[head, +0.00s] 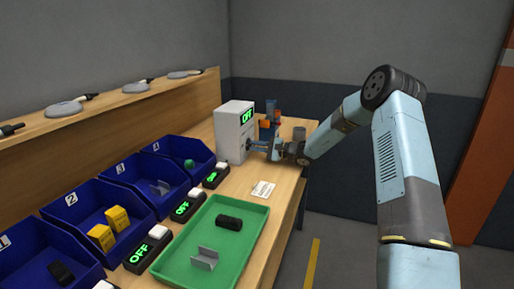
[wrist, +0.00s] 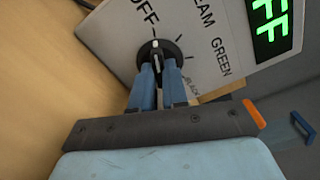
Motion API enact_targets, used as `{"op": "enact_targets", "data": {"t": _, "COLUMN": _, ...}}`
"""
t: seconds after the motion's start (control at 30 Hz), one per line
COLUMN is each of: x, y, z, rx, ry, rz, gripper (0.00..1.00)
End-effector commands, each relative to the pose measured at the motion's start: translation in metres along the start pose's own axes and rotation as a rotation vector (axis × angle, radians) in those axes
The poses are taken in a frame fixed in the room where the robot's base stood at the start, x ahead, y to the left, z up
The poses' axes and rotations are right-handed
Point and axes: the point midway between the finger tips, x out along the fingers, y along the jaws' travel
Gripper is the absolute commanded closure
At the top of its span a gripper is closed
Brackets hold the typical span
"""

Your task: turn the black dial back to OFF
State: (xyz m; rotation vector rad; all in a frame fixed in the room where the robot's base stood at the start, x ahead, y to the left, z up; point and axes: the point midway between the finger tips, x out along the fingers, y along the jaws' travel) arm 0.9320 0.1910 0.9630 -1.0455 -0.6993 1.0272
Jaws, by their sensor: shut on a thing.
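The black dial (wrist: 146,53) sits on the face of a white box (wrist: 108,28). In the wrist view its white mark points up the picture, toward the printed OFF. The green display (wrist: 271,22) is partly cut off and shows FF; in the head view the display (head: 247,117) on the white box (head: 231,127) reads OFF. My gripper (wrist: 157,72) is shut on the dial, its two blue fingers at either side of the dial's grip. In the head view my gripper (head: 252,146) reaches the box's front, and the dial is too small to make out.
Blue numbered bins (head: 128,192) line the left, with small OFF display boxes (head: 186,207) in front. A green tray (head: 230,256) holds a black block (head: 229,222) and a grey bracket (head: 204,258). A white card (head: 263,189) lies on the wooden bench near my gripper.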

Motion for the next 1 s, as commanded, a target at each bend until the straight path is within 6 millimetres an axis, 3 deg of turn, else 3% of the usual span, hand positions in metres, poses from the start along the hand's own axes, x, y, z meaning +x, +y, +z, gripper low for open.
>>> {"op": "enact_targets", "data": {"t": 0.07, "x": -0.001, "y": 0.004, "z": 0.000, "rx": 0.003, "ry": 0.000, "rz": 0.006, "gripper": 1.00}}
{"op": "enact_targets", "data": {"t": 0.1, "x": -0.001, "y": 0.004, "z": 0.000, "rx": 0.003, "ry": 0.000, "rz": 0.006, "gripper": 0.82}}
{"op": "enact_targets", "data": {"t": 0.33, "x": 0.000, "y": 0.003, "z": 0.000, "rx": 0.002, "ry": 0.000, "rz": 0.004, "gripper": 0.61}}
{"op": "enact_targets", "data": {"t": 0.67, "x": -0.005, "y": 0.002, "z": 0.000, "rx": 0.002, "ry": 0.001, "rz": 0.002, "gripper": 0.61}}
{"op": "enact_targets", "data": {"t": 1.0, "x": -0.060, "y": 0.002, "z": -0.001, "rx": 0.002, "ry": 0.003, "rz": 0.002, "gripper": 0.61}}
